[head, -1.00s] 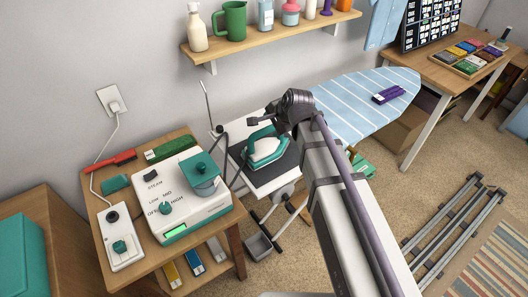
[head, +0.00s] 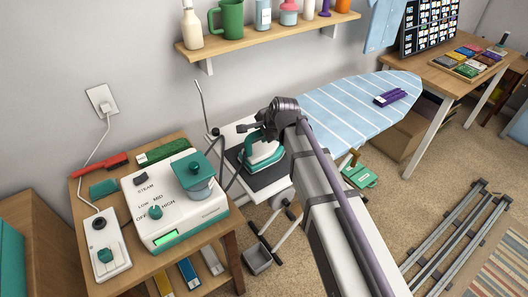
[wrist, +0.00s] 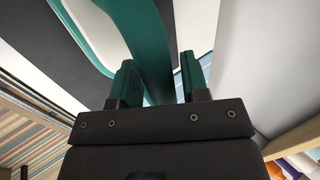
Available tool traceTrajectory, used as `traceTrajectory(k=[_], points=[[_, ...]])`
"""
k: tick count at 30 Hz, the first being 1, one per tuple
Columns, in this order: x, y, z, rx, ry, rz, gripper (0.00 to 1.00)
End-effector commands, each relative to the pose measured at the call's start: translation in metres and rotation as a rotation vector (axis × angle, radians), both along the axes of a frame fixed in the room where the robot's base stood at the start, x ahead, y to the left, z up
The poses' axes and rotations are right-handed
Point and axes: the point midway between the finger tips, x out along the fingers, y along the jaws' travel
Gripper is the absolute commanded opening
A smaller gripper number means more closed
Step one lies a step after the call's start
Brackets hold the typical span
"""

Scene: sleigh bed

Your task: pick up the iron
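The iron (head: 262,158), teal and white, stands on the dark pad (head: 272,178) at the left end of the ironing board. My gripper (head: 252,130) is at the top of the iron in the head view, and my arm covers part of the board to the right. In the wrist view, my gripper (wrist: 158,78) shows two fingers apart, with the iron's teal handle (wrist: 150,45) running between them. The handle lies nearer the left finger, and a gap shows before the right finger. Whether the left finger touches it I cannot tell.
The striped ironing board (head: 345,105) carries a purple item (head: 391,97). A steam station (head: 178,210) stands on the wooden table at left, with a hose toward the iron. A shelf (head: 270,38) with bottles hangs above. A metal rack (head: 455,235) lies on the carpet.

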Motion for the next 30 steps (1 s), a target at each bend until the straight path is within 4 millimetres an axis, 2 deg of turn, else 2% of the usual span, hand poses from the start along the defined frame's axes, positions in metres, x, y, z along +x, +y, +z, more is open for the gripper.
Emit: traceTrajectory(k=[1, 13, 30], points=[[0.0000, 0.0000, 0.0000, 0.000, 0.000, 0.000, 0.37], [0.0000, 0.0000, 0.0000, 0.000, 0.000, 0.000, 0.00], [-0.0001, 0.0001, -0.0001, 0.000, 0.000, 0.000, 0.00]])
